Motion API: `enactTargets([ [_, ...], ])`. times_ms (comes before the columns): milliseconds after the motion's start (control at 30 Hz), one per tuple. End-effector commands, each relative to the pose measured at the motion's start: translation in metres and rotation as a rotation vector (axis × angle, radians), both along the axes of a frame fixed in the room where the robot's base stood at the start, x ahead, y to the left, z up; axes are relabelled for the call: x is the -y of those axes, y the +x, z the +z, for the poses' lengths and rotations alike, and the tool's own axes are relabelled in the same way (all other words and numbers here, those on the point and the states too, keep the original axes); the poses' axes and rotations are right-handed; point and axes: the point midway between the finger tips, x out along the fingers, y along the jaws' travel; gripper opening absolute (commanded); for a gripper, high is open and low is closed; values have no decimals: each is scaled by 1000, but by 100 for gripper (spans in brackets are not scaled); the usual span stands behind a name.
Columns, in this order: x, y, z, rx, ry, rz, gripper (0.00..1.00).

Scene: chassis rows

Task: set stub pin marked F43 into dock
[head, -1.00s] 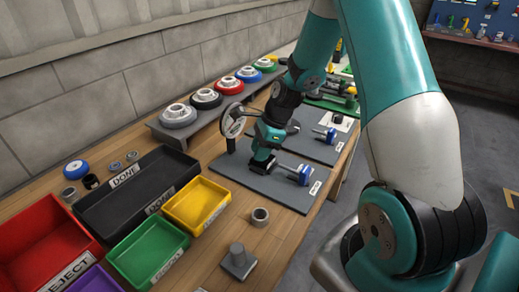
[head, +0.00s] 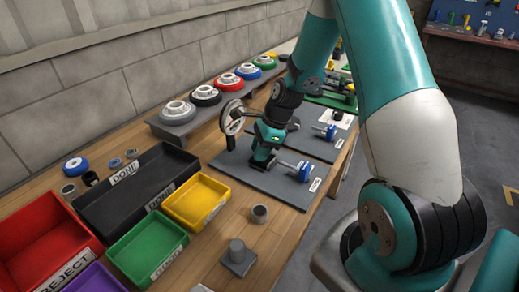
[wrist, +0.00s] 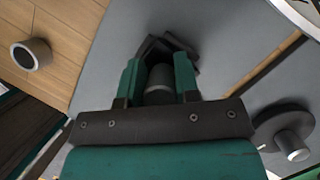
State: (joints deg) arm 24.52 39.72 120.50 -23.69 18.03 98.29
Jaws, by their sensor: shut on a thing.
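My gripper (wrist: 159,82) is shut on a dark grey cylindrical stub pin (wrist: 159,86), seen between the two green fingers in the wrist view. No F43 mark is readable on it. A dark angular block (wrist: 182,50) shows just past the fingertips; it may be the dock, and I cannot tell whether the pin is inside it or only above it. In the head view my gripper (head: 262,164) is low over the near grey plate (head: 283,189), and hides the pin and the block.
A spoked handwheel (head: 232,118) stands close left of my gripper, and a blue-ended shaft (head: 304,172) close right.

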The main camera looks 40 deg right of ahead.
Motion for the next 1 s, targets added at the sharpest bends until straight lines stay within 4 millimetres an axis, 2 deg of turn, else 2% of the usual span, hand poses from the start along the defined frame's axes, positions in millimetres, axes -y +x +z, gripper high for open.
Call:
enactTargets([
  [433, 0, 1, 0, 2, 0, 1, 0],
  [467, 0, 1, 0, 2, 0, 1, 34],
  [567, 0, 1, 0, 1, -1, 1, 57],
  [867, 0, 0, 0, 0, -1, 0, 59],
  [1000, 5, -1, 11, 1, -1, -2, 59],
])
